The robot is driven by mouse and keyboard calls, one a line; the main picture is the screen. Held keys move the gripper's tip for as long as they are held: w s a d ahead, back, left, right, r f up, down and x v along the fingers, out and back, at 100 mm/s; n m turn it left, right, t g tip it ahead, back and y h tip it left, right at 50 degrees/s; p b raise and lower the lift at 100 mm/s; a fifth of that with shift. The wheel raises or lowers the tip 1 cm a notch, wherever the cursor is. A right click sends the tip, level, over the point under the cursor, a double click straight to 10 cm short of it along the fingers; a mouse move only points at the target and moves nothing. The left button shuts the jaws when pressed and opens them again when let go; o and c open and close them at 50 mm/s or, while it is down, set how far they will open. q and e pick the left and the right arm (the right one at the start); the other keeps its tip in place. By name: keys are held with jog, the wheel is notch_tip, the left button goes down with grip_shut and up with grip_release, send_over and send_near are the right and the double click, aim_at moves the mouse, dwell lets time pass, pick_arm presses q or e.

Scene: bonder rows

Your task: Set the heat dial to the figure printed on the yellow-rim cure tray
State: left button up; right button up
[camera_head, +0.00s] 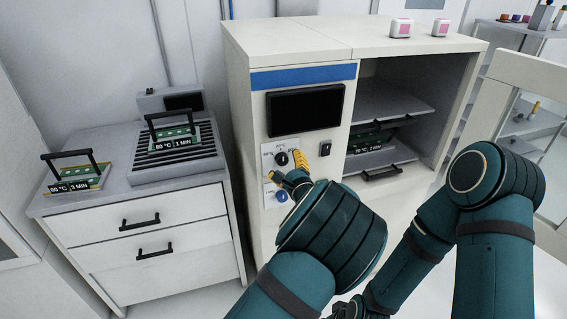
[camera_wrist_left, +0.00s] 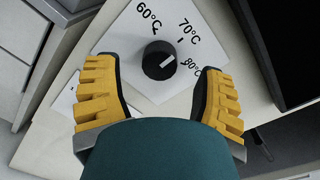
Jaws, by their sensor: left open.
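The heat dial (camera_head: 281,158) is a black knob on a white plate on the machine front. In the left wrist view the dial (camera_wrist_left: 157,60) has a white mark pointing right and slightly up, between the 70 °C and 80 °C labels and nearer 80 °C. My left gripper (camera_head: 288,168) is open, its yellow fingers (camera_wrist_left: 159,72) on either side of the dial; contact is not clear. The yellow-rim cure tray (camera_head: 97,182) sits at the left end of the grey cabinet top; its label reads 80 °C.
Another handled tray (camera_head: 176,140) labelled 80 °C stands on a ribbed plate. A third tray (camera_head: 371,139) is inside the open oven chamber (camera_head: 400,90). A blue knob (camera_head: 281,196) lies below the dial, and a black switch (camera_head: 325,149) is to its right.

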pick_arm(q)
jog(key=shift+x, duration=1.2)
grip_shut()
